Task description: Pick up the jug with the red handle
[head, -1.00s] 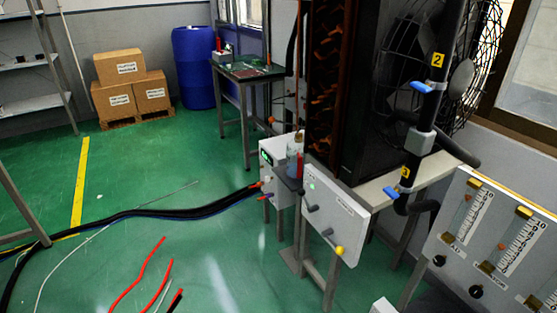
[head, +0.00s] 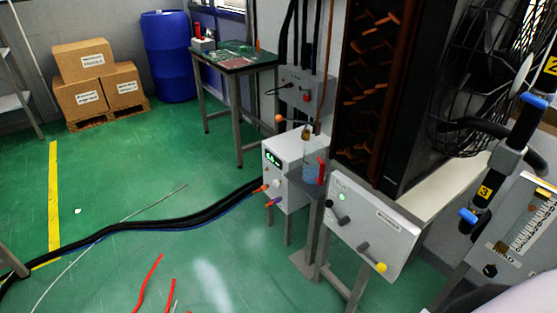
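The jug (head: 308,172) is a small clear container with bluish liquid low in it and a red handle (head: 321,170) on its right side. It stands upright on a narrow grey stand (head: 316,205), between the white box with a green display (head: 285,165) and the tilted white panel (head: 370,225). Neither gripper shows in the head view, so I cannot see their state. Nothing is seen touching the jug.
Black cables (head: 170,222) run across the green floor to the white box. Red cables (head: 148,282) lie at the front. The panel's levers stick out right of the stand. A large fan unit (head: 400,100) rises behind.

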